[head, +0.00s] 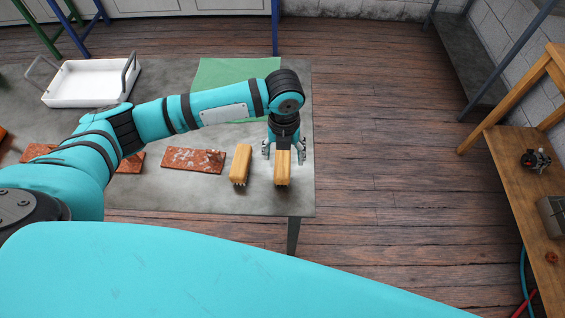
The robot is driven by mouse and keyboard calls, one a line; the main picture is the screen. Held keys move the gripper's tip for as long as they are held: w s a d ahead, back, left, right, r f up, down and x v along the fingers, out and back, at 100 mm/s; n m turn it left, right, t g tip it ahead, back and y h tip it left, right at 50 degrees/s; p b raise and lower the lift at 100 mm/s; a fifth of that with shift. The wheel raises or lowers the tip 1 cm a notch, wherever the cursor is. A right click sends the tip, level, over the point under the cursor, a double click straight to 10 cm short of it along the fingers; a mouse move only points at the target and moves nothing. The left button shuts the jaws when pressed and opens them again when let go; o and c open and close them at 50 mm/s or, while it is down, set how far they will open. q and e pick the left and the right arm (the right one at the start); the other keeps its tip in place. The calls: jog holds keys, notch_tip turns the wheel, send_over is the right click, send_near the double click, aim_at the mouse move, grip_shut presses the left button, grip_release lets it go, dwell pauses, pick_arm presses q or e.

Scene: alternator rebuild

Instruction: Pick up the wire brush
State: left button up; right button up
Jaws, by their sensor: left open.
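Two similar yellow-brown wooden blocks lie near the right end of the grey table (140,197); both look like brushes, with small dark points at their near ends. My left gripper (284,157) points down over the right-hand block (283,174). Its fingers are open, one on each side of that block, and I cannot tell whether they touch it. The gripper hides the block's far end. The left-hand block (240,165) lies apart from the gripper, just to its left. Which of them is the wire brush I cannot tell. My right gripper is not in view.
A worn red slab (193,160) lies left of the blocks, with another (40,151) partly behind my arm. A green mat (225,75) and a white tray (88,85) with handles are farther back. A wooden bench (525,190) stands at right, across open floor.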

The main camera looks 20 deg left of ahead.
aim_at(283, 161)
pick_arm(q)
jog(key=f, duration=0.2)
jog(key=f+p, duration=0.1)
jog(key=shift+a+f, duration=0.2)
jog(key=shift+f, duration=0.55)
jog(key=c, duration=0.7)
grip_shut()
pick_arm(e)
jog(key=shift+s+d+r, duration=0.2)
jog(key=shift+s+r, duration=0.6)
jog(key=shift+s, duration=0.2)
pick_arm(q)
jog(key=shift+r, duration=0.1)
jog(key=shift+r, duration=0.4)
jog(key=shift+s+d+r+b, duration=0.1)
jog(key=shift+s+r+b, duration=0.2)
jog(key=shift+r+b, duration=0.25)
jog(key=shift+s+d+r+b, duration=0.1)
jog(key=shift+s+r+b, duration=0.2)
jog(key=shift+r, duration=0.35)
jog(key=s+d+r+b, duration=0.1)
jog(key=s+d+b, duration=0.2)
jog(key=s, duration=1.1)
jog(key=shift+d+r, duration=0.35)
jog(key=shift+d, duration=0.2)
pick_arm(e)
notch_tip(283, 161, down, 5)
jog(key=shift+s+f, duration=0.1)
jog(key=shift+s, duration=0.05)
